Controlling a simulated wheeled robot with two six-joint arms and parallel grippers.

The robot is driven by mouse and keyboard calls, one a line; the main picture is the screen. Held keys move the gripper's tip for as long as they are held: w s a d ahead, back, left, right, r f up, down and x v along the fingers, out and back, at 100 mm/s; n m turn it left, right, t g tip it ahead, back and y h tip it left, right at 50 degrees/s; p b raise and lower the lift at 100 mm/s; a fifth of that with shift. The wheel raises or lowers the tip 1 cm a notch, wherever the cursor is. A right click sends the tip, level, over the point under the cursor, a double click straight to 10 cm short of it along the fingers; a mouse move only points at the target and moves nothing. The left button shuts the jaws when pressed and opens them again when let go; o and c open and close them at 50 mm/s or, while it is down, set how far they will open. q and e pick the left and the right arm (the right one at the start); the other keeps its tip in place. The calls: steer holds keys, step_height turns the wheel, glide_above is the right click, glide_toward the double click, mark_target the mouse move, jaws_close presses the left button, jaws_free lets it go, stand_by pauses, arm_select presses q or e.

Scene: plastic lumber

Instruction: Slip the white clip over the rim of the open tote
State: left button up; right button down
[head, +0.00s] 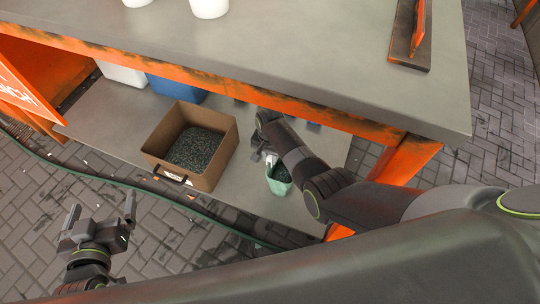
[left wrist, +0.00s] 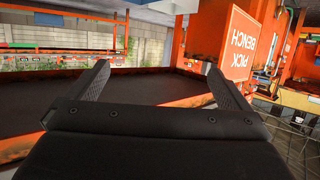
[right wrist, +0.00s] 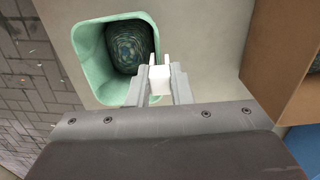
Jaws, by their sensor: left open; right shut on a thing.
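The white clip (right wrist: 160,78) is between the fingertips of my right gripper (right wrist: 160,90), its two prongs pointing away from the gripper. It shows as a small white piece in the head view (head: 271,160). A green open-topped tub (right wrist: 88,50) with dark contents is just beyond the clip; the clip overlaps its rim in the right wrist view, and I cannot tell whether they touch. The tub also shows in the head view (head: 279,187). A brown open box (head: 213,177) of dark pellets stands left of it. My left gripper (head: 101,208) is open and empty, well away.
Both containers stand on a low grey shelf (head: 110,123) under the orange-edged bench (head: 310,50). A blue bin (head: 175,90) and a white bin (head: 122,73) stand further back. A green hose (head: 100,177) crosses the paved floor in front.

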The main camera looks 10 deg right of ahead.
steer(key=shift+f, duration=0.3)
steer(key=shift+f+b, duration=0.3)
steer(key=shift+b, duration=0.1)
arm_select(q)
step_height(320, 180, up, 7)
steer(key=w+t, duration=0.2)
steer(key=t, duration=0.2)
steer(key=shift+t+y, duration=0.3)
arm_select(e)
steer(key=shift+f, duration=0.1)
arm_select(q)
steer(key=shift+a+r, duration=0.1)
arm_select(e)
steer(key=c, duration=1.3)
jaws_free()
arm_select(q)
steer(key=shift+f, duration=0.25)
arm_select(e)
steer(key=shift+o, duration=0.3)
arm_select(q)
steer(key=shift+s+f, duration=0.1)
